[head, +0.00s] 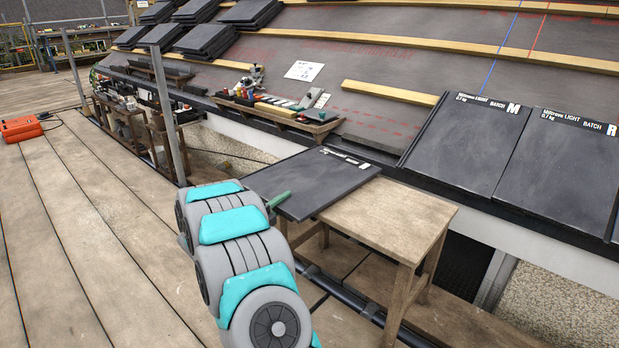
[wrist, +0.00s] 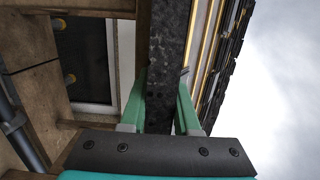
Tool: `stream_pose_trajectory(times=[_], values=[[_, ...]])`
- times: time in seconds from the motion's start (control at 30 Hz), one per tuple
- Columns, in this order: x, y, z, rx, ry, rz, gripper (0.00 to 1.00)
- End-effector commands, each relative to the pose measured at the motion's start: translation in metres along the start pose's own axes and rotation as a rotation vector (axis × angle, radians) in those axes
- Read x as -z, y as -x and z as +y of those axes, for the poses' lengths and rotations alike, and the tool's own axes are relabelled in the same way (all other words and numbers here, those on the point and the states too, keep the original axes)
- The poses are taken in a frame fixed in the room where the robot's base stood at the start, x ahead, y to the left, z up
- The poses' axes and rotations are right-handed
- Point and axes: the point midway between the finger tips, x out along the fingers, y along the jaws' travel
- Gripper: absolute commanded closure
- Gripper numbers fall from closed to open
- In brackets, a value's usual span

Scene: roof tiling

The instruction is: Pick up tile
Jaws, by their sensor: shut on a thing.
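A dark grey tile (head: 318,184) with a white label strip along its far edge lies over the left part of a wooden stand (head: 405,220) and overhangs its left side. I cannot tell whether the tile rests on the stand or is slightly above it. My gripper (head: 281,199) is shut on the tile's near left edge; one green finger shows there, and my arm hides the rest. In the wrist view, the tile's dark speckled edge (wrist: 167,65) runs between the two green fingers of my gripper (wrist: 164,100).
Tiles marked M (head: 470,142) and R (head: 562,163) lie on the roof at right. A wooden tray of tools (head: 318,127) sits at the eave behind the tile. A metal post (head: 168,115) stands left of my arm. The plank deck (head: 80,240) at left is mostly clear.

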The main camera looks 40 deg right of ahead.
Motion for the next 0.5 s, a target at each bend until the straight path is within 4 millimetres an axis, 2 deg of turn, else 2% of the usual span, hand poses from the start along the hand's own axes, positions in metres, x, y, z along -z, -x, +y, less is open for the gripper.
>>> stream_pose_trajectory(times=[0.03,0.13,0.5], values=[[0.0,0.0001,0.0005,-0.001,0.0,0.0,0.89],[0.0,0.0001,0.0006,-0.001,0.001,0.0,1.0],[0.0,0.0002,0.0009,-0.001,0.001,0.0,1.0]])
